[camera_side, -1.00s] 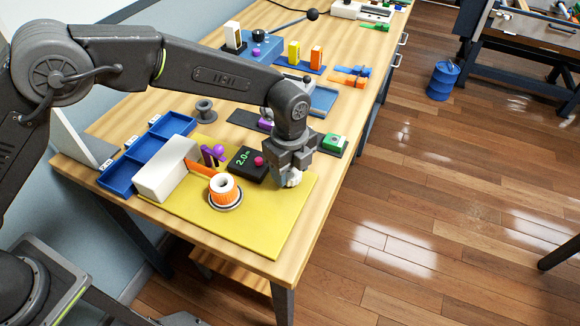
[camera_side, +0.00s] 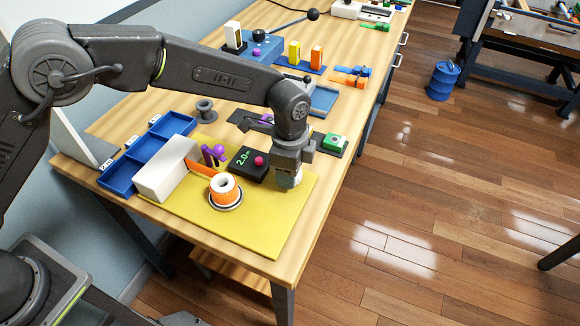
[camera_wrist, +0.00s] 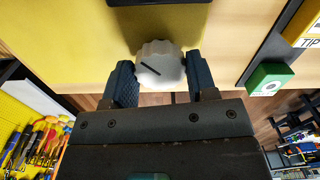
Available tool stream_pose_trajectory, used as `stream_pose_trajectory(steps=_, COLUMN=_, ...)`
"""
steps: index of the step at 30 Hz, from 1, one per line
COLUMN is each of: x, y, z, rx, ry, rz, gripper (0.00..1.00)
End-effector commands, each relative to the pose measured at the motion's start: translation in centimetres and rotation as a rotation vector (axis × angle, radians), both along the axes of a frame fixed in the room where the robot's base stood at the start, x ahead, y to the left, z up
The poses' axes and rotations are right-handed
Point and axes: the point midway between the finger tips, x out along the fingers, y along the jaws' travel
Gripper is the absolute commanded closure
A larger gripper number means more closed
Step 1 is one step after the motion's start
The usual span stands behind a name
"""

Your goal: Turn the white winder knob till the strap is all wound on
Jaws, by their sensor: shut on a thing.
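The white winder knob (camera_wrist: 160,62) is a scalloped knob with a dark line across its face, in the wrist view. My gripper (camera_wrist: 160,80) has its two fingers on either side of the knob and is shut on it. In the side view my gripper (camera_side: 287,178) points down at the right edge of the yellow board (camera_side: 262,225), and it hides most of the knob. The orange strap (camera_side: 200,168) runs from beside a white block (camera_side: 163,172) to an orange roll (camera_side: 225,187) on a round base. The far end of the strap is hidden.
A black box (camera_side: 247,163) with a green "2.0" readout and a pink button stands close left of my gripper. A purple piece (camera_side: 214,153) stands behind the strap. Blue trays (camera_side: 125,172) lie left; a green-topped block (camera_side: 334,142) is behind right.

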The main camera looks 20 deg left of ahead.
Motion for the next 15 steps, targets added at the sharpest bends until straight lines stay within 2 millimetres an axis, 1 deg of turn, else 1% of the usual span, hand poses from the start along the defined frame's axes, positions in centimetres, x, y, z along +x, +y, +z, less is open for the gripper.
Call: stream_pose_trajectory(steps=15, x=-0.01, y=-0.18, z=0.08, rx=-0.004, ry=-0.002, rz=0.489, gripper=0.71)
